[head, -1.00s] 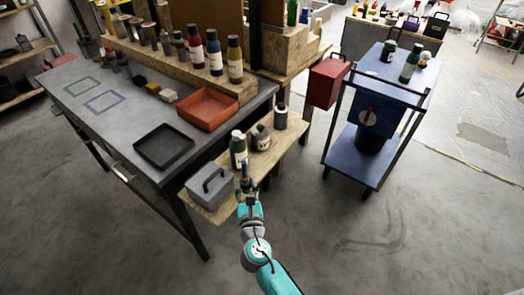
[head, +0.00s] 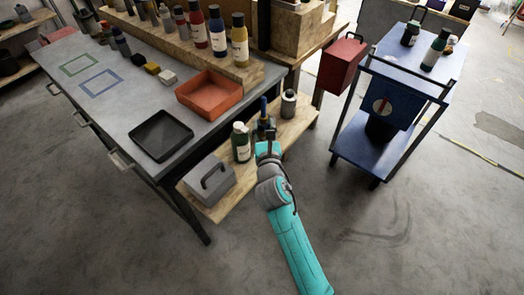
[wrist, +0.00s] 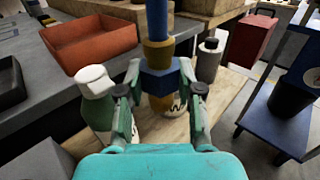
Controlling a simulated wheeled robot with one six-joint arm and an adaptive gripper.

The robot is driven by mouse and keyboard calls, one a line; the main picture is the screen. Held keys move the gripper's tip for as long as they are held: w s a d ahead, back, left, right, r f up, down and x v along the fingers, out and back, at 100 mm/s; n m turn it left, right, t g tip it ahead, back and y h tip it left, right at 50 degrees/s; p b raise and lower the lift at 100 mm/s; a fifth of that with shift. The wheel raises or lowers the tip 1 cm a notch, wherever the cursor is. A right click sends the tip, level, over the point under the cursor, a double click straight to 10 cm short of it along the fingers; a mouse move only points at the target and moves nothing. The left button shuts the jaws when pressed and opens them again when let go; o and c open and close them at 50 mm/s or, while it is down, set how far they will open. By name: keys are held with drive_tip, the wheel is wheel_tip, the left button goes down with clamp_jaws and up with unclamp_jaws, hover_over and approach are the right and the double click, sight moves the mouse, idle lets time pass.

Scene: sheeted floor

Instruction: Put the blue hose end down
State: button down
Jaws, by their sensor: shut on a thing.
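The blue hose end (wrist: 160,80) is upright between the fingers of my gripper (wrist: 161,92) in the wrist view. It has a blue block, a brass-coloured collar above it and a blue tube on top. In the head view the hose end (head: 263,106) shows as a thin blue upright piece above my gripper (head: 265,134). My gripper is shut on it, over the low wooden shelf (head: 288,140). A bottle with a pale label (wrist: 170,104) stands behind the hose end and is mostly hidden. Whether the hose end's lower part touches anything is hidden.
A green bottle with a white cap (head: 241,142) stands close left of my gripper. A grey bottle (head: 289,103) stands behind to the right. A grey toolbox (head: 209,181) fills the shelf's near end. An orange tray (head: 209,94) and black tray (head: 161,136) lie on the workbench.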

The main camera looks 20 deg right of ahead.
wheel_tip(320, 180, down, 13)
drive_tip(key=shift+a+r, duration=0.1)
idle(0.6)
drive_tip(key=c, duration=0.7)
unclamp_jaws()
drive_tip(key=shift+c, duration=0.2)
drive_tip(key=s+a, duration=0.1)
drive_tip(key=s, duration=1.1)
drive_tip(key=shift+a, duration=0.4)
